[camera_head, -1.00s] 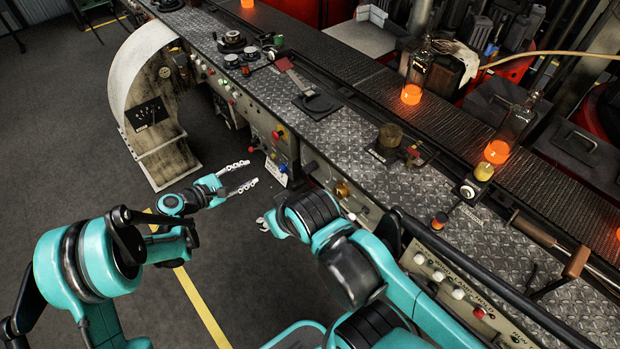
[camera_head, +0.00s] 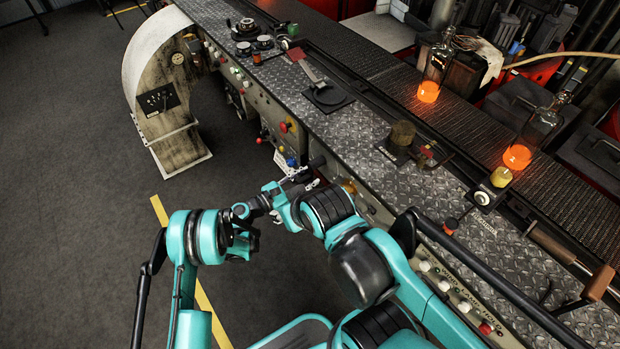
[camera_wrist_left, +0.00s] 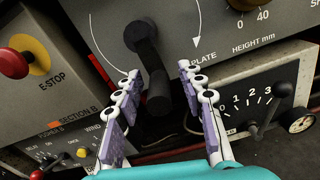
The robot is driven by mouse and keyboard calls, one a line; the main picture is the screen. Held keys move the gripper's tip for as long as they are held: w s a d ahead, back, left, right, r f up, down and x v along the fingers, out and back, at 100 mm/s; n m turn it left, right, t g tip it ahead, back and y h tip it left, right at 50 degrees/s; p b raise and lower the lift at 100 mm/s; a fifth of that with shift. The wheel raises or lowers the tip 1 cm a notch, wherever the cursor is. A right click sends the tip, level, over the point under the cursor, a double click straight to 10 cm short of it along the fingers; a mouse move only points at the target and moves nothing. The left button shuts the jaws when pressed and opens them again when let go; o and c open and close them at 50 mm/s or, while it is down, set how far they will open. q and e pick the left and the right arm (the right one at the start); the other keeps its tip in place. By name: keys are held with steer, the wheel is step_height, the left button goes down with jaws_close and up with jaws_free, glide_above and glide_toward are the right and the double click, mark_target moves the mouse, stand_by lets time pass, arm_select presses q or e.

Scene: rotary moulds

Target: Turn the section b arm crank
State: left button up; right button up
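The crank (camera_wrist_left: 150,60) is black and hangs from a round hub on a grey panel in the left wrist view. Curved white arrows and lettering ending in "PLATE" surround it. Its rounded handle end points down. In the head view a dark part (camera_head: 316,162) that looks like it juts from the console. My left gripper (camera_wrist_left: 160,75) is open, its fingers on either side of the crank handle; I cannot tell whether they touch it. In the head view the left gripper (camera_head: 302,184) is at the console front.
A red E-stop button (camera_wrist_left: 14,64) and the "SECTION B" label (camera_wrist_left: 78,116) are left of the crank. A numbered dial panel (camera_wrist_left: 255,100) is at the right. The console top (camera_head: 350,118) carries small fittings. Floor (camera_head: 100,130) is open at the left.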

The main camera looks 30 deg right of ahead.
arm_select(q)
steer(key=shift+w+d, duration=0.1)
steer(key=shift+d, duration=0.6)
jaws_close()
